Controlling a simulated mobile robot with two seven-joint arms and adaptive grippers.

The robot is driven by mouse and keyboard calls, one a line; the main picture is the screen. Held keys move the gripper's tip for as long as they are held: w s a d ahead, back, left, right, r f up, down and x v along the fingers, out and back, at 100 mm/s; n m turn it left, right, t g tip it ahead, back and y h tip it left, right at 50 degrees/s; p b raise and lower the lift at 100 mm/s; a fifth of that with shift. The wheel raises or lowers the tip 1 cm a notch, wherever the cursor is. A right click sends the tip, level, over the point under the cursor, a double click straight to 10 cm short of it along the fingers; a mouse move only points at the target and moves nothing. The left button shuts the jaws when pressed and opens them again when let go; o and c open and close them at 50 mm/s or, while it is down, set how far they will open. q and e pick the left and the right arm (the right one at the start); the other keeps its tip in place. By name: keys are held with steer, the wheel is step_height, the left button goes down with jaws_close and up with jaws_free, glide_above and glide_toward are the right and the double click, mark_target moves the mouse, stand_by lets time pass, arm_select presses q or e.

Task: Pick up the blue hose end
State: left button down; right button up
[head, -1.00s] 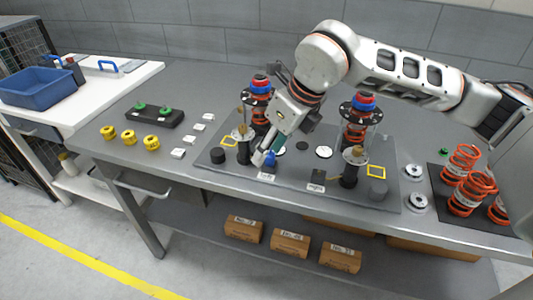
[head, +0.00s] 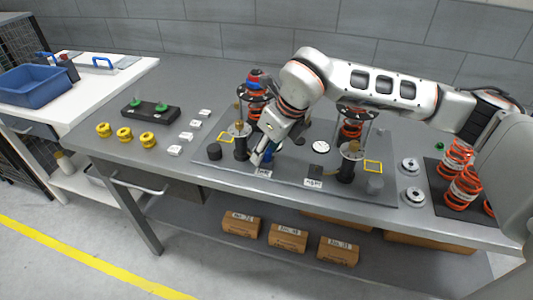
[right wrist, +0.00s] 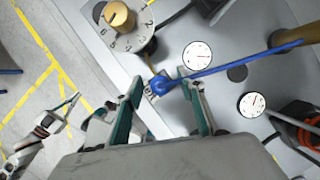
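The blue hose end (right wrist: 161,85) is a rounded blue piece in the right wrist view. A thin blue hose (right wrist: 240,64) runs from it to the right edge. My right gripper (right wrist: 160,92) is open, with its teal-lined fingers on either side of the hose end and a visible gap on each side. In the head view the right gripper (head: 262,158) points down at the front of the dark plate (head: 222,164), and the blue hose end (head: 267,157) is partly hidden by it. An arm at the lower left of the wrist view appears to be my left; its gripper (right wrist: 68,104) is small and unclear.
A knob on a numbered dial (right wrist: 118,20) and white round gauges (right wrist: 197,55) lie near the hose end. Shock-absorber towers (head: 351,125) stand on the plate. White blocks (head: 186,136) and yellow rings (head: 124,134) lie to the left; orange springs (head: 462,180) stand right.

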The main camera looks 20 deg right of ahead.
jaws_close()
steer(key=shift+r, duration=0.15)
